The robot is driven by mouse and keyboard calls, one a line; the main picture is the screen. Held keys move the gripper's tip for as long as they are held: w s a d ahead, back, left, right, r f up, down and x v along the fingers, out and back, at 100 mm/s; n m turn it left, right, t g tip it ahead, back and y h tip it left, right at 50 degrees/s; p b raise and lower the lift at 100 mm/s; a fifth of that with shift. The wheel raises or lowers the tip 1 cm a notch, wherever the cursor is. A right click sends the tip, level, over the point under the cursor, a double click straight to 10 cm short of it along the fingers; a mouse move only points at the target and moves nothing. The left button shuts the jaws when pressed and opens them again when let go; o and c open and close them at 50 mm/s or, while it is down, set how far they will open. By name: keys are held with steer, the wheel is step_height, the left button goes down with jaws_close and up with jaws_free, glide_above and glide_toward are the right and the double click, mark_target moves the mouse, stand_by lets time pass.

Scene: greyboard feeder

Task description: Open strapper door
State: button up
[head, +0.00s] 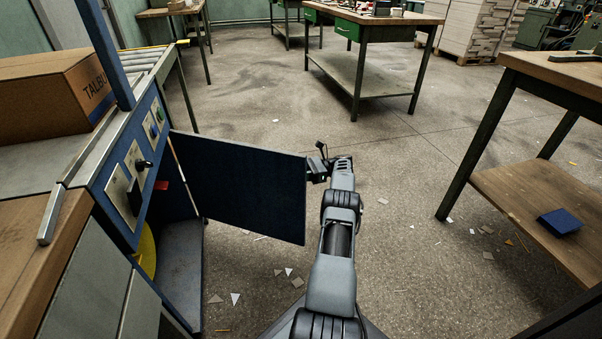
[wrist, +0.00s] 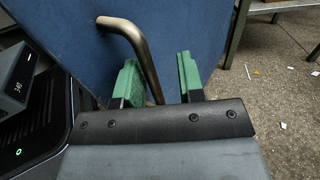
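The strapper (head: 150,150) stands at the left in the head view. Its dark blue door (head: 240,185) is swung well out, with the yellow item and lower interior showing behind it. In the wrist view the door (wrist: 200,28) fills the background, with a curved bronze handle (wrist: 135,40) on it. My gripper (wrist: 160,85) has its two green fingers apart, one on each side of the handle's lower part. The handle is close to the left finger, with a gap to the right one. In the head view my gripper (head: 318,170) is at the door's free edge.
A cardboard box (head: 50,95) sits on the strapper's top. A workbench (head: 570,75) with a blue object (head: 560,222) on its lower shelf stands at the right. Paper scraps (head: 235,298) litter the floor. Open floor (head: 330,125) lies beyond the door.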

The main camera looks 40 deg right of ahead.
mark_target(305, 166)
steer(key=s+r+p, duration=0.1)
steer(key=r+p, duration=0.1)
steer(key=s+a+r+p, duration=0.1)
steer(key=r+p, duration=0.1)
steer(key=r, duration=0.1)
steer(key=s+a+r+p, duration=0.1)
steer(key=r+p, duration=0.1)
steer(key=r, duration=0.1)
steer(key=shift+s+a+r, duration=0.1)
steer(key=shift+a+r, duration=0.05)
steer(key=shift+r, duration=0.1)
steer(key=s+a+r+p, duration=0.1)
steer(key=s, duration=0.1)
steer(key=s+a+r+p, duration=0.1)
steer(key=s, duration=0.1)
steer(key=s+a+r+p, duration=0.1)
steer(key=s, duration=0.1)
steer(key=shift+a+r+p, duration=0.25)
steer(key=shift+a+p, duration=0.05)
steer(key=shift+a, duration=0.05)
steer(key=shift+s+a+f, duration=0.1)
steer(key=shift+s+a, duration=0.15)
steer(key=shift+a, duration=0.05)
steer(key=shift+s+a+p, duration=0.35)
steer(key=shift+s+a, duration=0.45)
